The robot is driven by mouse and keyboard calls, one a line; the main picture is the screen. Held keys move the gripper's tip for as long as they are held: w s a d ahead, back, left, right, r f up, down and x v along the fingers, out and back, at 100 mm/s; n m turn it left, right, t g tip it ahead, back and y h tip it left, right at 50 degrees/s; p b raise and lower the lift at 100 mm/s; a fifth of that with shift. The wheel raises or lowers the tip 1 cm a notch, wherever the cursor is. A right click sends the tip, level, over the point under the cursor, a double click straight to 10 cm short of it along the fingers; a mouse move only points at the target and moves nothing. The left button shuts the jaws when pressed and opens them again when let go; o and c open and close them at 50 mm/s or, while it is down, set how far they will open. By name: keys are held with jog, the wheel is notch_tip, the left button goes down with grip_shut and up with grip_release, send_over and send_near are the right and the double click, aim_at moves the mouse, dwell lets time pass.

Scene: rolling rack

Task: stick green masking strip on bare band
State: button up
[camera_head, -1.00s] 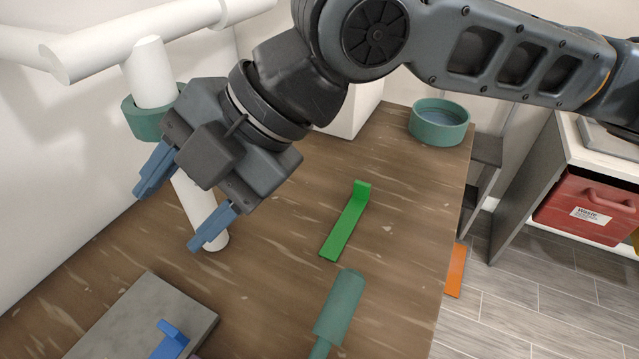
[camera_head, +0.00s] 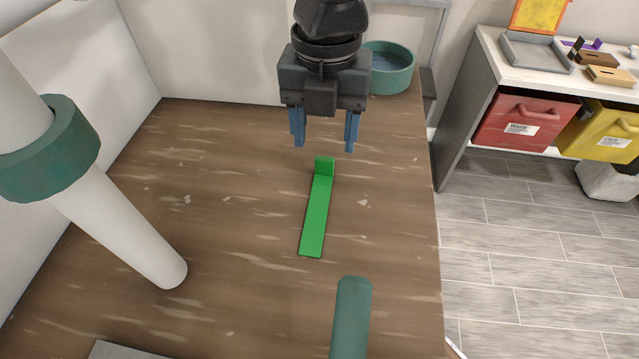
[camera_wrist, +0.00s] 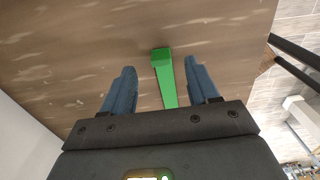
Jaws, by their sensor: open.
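The green masking strip (camera_head: 316,214) lies flat on the wooden bench, with a short tab (camera_head: 325,170) standing up at its far end. My gripper (camera_head: 325,143) is open and empty, pointing down near the tab end. In the wrist view the strip (camera_wrist: 168,85) shows between the two blue fingers (camera_wrist: 160,88), not touching either as far as I can see. At the left, a white post (camera_head: 120,235) carries a teal ring (camera_head: 52,152). I cannot tell which surface is the bare band.
A teal roller-like piece (camera_head: 350,315) lies on the bench (camera_head: 240,290) in front of the strip. A teal round bowl (camera_head: 388,68) stands behind my gripper. A red bin (camera_head: 525,122) and a yellow bin (camera_head: 600,135) sit in a shelf unit at right.

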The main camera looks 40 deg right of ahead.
aim_at(318, 203)
jog(key=shift+f, duration=2.3)
jog(key=shift+c, duration=0.4)
grip_shut()
